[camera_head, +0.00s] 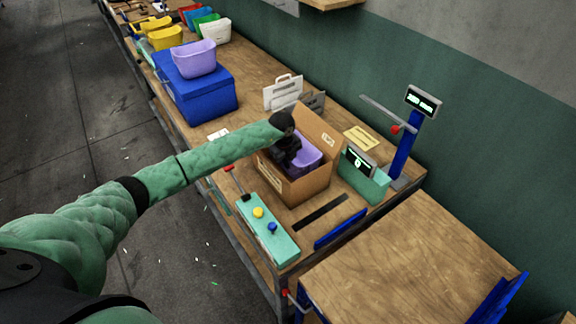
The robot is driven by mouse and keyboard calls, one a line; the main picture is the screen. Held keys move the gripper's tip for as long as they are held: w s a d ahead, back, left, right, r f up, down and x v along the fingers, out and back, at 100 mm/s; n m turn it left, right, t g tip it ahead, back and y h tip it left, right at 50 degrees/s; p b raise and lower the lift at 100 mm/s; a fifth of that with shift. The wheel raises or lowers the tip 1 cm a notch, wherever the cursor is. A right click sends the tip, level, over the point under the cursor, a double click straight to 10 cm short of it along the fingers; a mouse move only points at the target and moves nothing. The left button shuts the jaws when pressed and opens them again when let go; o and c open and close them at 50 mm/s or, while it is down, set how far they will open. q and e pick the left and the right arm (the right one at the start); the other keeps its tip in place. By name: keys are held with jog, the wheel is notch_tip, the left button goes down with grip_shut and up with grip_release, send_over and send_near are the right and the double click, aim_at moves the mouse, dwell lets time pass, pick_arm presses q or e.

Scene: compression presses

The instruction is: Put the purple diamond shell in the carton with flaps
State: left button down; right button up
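The carton with flaps (296,189) stands open on the wooden workbench, with a tall flap raised at its back. A purple shell (309,160) shows inside the carton, partly hidden by my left gripper and the carton wall; its diamond shape cannot be made out. My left gripper (287,158) is dark and reaches down at the carton's opening, against or just in front of the purple shell. Its fingertips are too dark to show whether they are open or shut on it. My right gripper is not in view.
A lilac bin (194,59) sits on a blue box (200,98) further back. A teal control box (267,228) with buttons stands in front of the carton. A teal display unit (362,180) and blue post (404,150) stand right. The nearer tabletop (400,262) is clear.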

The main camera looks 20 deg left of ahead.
pick_arm(q)
jog(key=shift+f, duration=0.9)
jog(key=shift+f+b, duration=0.15)
jog(key=shift+b, duration=0.15)
jog(key=c, duration=1.6)
grip_release()
